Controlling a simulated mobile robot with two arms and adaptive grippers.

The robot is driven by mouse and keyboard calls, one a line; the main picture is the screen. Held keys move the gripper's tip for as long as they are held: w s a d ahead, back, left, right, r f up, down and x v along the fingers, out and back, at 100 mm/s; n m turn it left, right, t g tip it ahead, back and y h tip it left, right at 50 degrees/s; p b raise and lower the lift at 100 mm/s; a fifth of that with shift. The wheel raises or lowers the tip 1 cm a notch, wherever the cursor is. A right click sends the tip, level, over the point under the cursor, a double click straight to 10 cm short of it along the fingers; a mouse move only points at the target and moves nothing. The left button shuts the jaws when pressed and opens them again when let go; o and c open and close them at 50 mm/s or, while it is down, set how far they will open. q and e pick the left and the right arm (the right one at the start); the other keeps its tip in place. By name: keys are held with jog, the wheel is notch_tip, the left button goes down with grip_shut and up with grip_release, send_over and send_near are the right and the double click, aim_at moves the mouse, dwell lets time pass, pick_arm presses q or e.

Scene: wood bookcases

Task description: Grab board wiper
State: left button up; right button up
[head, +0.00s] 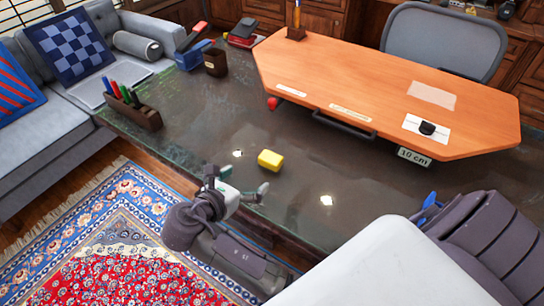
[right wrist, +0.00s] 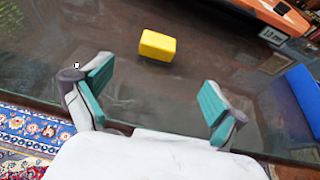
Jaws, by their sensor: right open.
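A small yellow block (head: 269,160), which I take for the board wiper, lies on the dark glossy tabletop (head: 330,180). It also shows in the right wrist view (right wrist: 157,45), above the space between my fingers. My right gripper (head: 243,181) is over the near edge of the dark tabletop, short of the block and to its lower left in the head view. In the right wrist view its teal-padded fingers (right wrist: 155,85) are spread wide with nothing between them. The block is apart from both fingers. My left gripper is not seen.
A brown pen holder (head: 137,109) stands at the left. The tabletop around the block is clear.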

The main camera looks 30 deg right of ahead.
aim_at(267, 163)
jog(key=x, duration=0.7)
jog(key=shift+w+d+f, duration=0.3)
jog(key=shift+d, duration=0.2)
jog(key=x, duration=0.4)
jog(key=shift+w+d+f+b, duration=0.2)
jog(key=shift+w+d+b, duration=0.05)
jog(key=shift+b, duration=0.1)
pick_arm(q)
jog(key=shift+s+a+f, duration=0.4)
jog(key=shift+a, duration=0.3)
pick_arm(e)
jog(key=shift+a, duration=0.1)
jog(key=c, duration=1.2)
